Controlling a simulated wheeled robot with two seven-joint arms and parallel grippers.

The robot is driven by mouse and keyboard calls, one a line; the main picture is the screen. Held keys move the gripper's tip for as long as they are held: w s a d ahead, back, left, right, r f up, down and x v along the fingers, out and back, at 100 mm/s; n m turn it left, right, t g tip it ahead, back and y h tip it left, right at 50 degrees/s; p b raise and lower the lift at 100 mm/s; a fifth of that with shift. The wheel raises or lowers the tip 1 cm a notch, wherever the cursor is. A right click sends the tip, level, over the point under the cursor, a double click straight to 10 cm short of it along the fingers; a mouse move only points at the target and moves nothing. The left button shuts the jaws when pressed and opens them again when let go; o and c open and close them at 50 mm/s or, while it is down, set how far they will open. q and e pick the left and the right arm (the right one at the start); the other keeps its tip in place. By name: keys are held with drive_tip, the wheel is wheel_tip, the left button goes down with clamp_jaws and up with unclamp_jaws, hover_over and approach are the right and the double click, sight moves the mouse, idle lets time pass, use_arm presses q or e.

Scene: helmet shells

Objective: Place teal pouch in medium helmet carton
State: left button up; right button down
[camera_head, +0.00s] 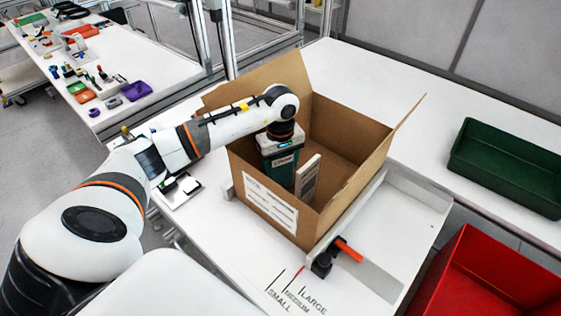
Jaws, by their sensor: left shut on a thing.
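The open brown carton (262,205) stands on the white bench with its flaps up and a white printed label on its front. My left arm reaches over the carton's left side, and my left gripper (281,156) points down inside it. A dark teal piece (283,178), apparently the teal pouch, shows just below the gripper, which is shut on it. The fingertips and the lower part of the pouch are hidden, so I cannot tell whether it touches the carton floor. My right gripper is out of view.
A pale upright panel (308,177) stands inside the carton beside the gripper. A black clamp with an orange handle (347,250) sits in front, near SMALL, MEDIUM and LARGE marks. A green bin (508,160) and a red bin (468,268) lie to the right.

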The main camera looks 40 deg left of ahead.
use_arm(q)
drive_tip(key=o, duration=1)
drive_tip(key=shift+f, duration=0.1)
drive_tip(key=shift+r, duration=0.3)
wheel_tip(320, 180, up, 12)
drive_tip(key=shift+f+b, duration=0.15)
drive_tip(key=shift+b, duration=0.95)
